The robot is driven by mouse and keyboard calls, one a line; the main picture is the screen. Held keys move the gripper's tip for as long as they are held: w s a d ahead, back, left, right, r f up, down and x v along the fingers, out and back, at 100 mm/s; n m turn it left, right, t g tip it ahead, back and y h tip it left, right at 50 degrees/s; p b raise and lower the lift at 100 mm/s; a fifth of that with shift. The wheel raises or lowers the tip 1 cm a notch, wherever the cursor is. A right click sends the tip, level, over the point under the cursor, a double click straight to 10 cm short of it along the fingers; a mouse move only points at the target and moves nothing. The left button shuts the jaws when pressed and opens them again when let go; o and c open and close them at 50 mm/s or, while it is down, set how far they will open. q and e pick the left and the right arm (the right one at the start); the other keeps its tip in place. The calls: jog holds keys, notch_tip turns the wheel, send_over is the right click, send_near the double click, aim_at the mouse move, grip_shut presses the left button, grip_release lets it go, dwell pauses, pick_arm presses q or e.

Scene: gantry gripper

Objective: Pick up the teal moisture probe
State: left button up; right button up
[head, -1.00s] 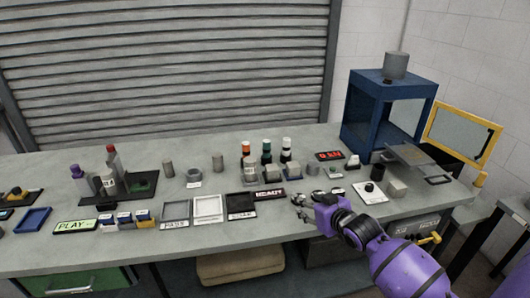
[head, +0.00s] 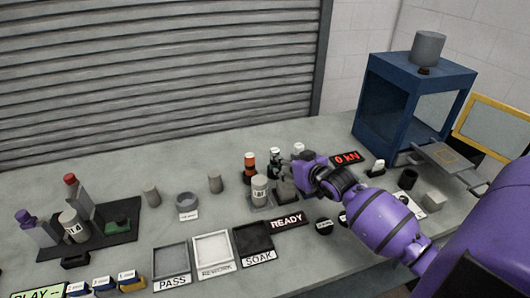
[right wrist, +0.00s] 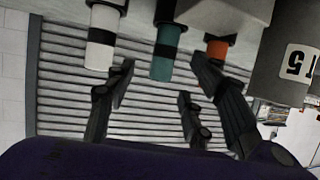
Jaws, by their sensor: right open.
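The teal moisture probe (head: 274,155) stands in a row between an orange-topped probe (head: 249,162) and a white-topped probe (head: 299,149), partly hidden by my gripper. In the right wrist view the teal probe (right wrist: 165,52) hangs from the top of the picture, with the white probe (right wrist: 102,40) to its left and the orange one (right wrist: 217,48) to its right. My right gripper (head: 286,172) is at the row. Its open fingers (right wrist: 162,68) show on either side of the teal probe's end, with nothing gripped. I cannot tell whether they touch it. My left gripper is not in view.
A cylinder marked with a number (head: 259,189) stands just in front of the row. PASS (head: 171,262), middle (head: 213,256) and SOAK (head: 253,244) trays lie nearer. A blue frame (head: 401,107) stands right. Bench behind the row is clear.

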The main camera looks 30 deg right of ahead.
jog(key=x, duration=0.7)
jog(key=shift+w+a+f, duration=0.15)
jog(key=shift+w+a, duration=0.05)
jog(key=shift+w, duration=0.15)
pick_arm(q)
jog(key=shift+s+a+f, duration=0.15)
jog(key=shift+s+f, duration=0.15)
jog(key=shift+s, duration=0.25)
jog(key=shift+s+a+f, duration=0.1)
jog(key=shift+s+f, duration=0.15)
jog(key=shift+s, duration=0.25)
pick_arm(e)
jog(key=shift+s, duration=0.1)
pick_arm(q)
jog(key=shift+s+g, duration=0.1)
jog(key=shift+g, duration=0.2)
pick_arm(e)
grip_shut()
jog(key=shift+r, duration=0.2)
